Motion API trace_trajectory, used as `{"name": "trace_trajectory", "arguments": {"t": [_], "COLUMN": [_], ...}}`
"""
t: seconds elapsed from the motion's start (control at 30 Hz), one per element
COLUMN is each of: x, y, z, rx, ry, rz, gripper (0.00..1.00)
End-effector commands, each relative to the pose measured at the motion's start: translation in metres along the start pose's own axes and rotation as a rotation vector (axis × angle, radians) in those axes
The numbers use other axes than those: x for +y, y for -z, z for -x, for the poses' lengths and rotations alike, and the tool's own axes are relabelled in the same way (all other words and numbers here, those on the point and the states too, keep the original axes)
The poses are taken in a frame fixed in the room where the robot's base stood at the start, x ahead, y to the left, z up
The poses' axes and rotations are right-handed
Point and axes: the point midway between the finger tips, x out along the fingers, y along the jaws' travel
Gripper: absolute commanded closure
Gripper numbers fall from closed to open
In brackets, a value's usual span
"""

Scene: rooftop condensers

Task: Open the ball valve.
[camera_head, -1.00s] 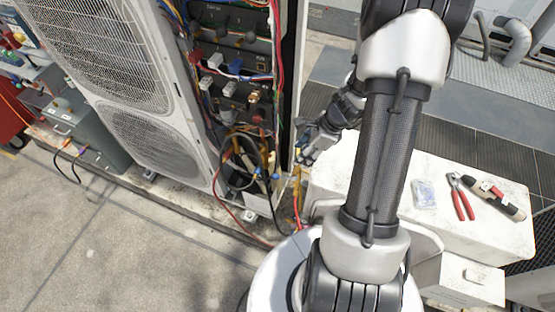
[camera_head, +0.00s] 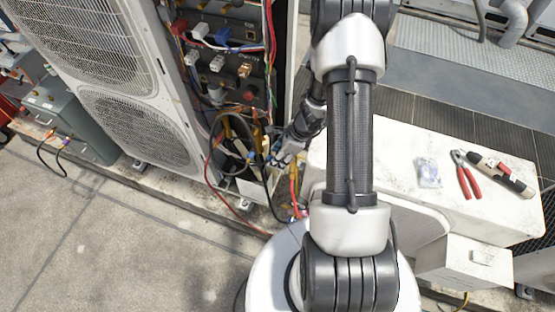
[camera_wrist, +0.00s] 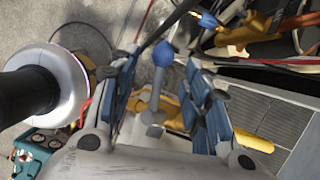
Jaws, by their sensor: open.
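In the wrist view, a grey lever with a blue ball knob (camera_wrist: 162,52) stands between my gripper's two fingers. I take it to be the ball valve's handle; the valve body is mostly hidden. A yellow pipe (camera_wrist: 178,108) runs behind the lever. My gripper (camera_wrist: 162,78) is open, with a blue-padded finger on each side of the lever and a gap visible to each. In the head view, my gripper (camera_head: 284,152) is at the lower right edge of the open condenser cabinet, and the valve cannot be made out clearly there.
The condenser (camera_head: 140,125) with exposed wiring (camera_head: 240,60) stands left of my gripper. Loose black and red hoses (camera_head: 212,150) hang close by.

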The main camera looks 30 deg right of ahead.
Motion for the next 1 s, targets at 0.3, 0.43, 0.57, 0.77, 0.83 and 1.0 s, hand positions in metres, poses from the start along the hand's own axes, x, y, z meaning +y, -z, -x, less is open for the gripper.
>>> {"name": "trace_trajectory", "arguments": {"t": [0.3,0.43,0.57,0.77,0.83,1.0], "x": [-0.0002,-0.0001,-0.0001,0.0000,0.0000,0.0001], "y": [-0.0005,-0.0005,-0.0004,-0.0004,-0.0004,-0.0003], "z": [-0.0107,-0.0105,-0.0104,-0.0104,-0.0104,-0.0104], "rx": [0.000,0.000,0.000,0.000,0.000,0.000], "ry": [0.001,0.000,0.000,0.000,0.000,0.000], "rz": [0.001,0.001,0.001,0.001,0.001,0.001], "gripper": [0.56,0.57,0.66,0.79,0.84,0.95]}}
